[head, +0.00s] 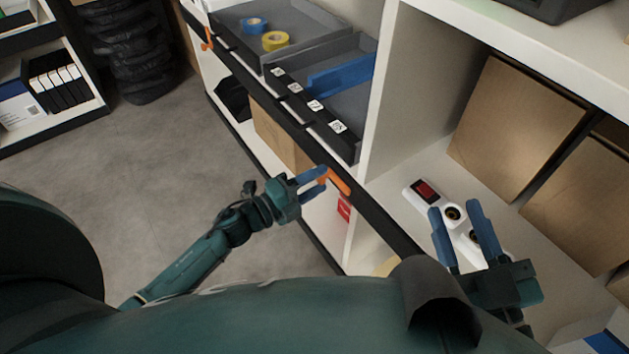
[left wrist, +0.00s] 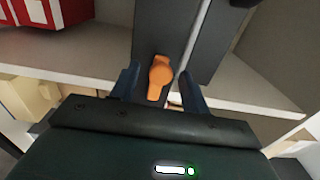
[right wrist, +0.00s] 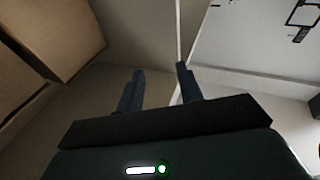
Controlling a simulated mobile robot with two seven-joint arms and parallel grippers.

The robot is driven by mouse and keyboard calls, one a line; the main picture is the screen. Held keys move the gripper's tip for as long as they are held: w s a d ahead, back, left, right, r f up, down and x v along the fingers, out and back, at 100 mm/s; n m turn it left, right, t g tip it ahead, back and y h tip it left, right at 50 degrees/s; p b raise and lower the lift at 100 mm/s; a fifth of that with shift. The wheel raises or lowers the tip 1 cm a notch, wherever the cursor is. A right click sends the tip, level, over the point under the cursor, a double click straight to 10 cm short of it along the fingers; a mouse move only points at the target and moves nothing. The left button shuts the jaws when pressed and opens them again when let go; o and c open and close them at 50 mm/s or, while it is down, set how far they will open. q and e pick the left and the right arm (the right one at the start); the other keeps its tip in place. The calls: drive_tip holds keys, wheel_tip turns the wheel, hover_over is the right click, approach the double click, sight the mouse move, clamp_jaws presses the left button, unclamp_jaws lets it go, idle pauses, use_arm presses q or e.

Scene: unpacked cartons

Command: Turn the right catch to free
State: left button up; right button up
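The right catch (head: 339,182) is a small orange lever on the black bar (head: 380,222) along the shelf front. In the left wrist view the orange catch (left wrist: 160,76) has its rounded end up and its narrow end down, slightly tilted. My left gripper (head: 322,178) is at the catch; in its wrist view the fingers (left wrist: 160,84) stand apart on either side, with gaps visible. A second orange catch (head: 208,38) is at the bar's far left end. My right gripper (head: 454,208) is open and empty over the right shelf; its fingers (right wrist: 160,70) hold nothing.
Grey trays (head: 350,98) with tape rolls (head: 275,40) sit behind the black bar. A white device with a red screen (head: 425,191) lies near my right gripper. Cardboard boxes (head: 515,125) stand behind it. A red box (head: 344,208) is on the lower shelf.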

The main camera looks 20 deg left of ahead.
use_arm(q)
drive_tip(key=p+v, duration=0.2)
drive_tip(key=v, duration=1.1)
drive_tip(key=shift+p, duration=0.3)
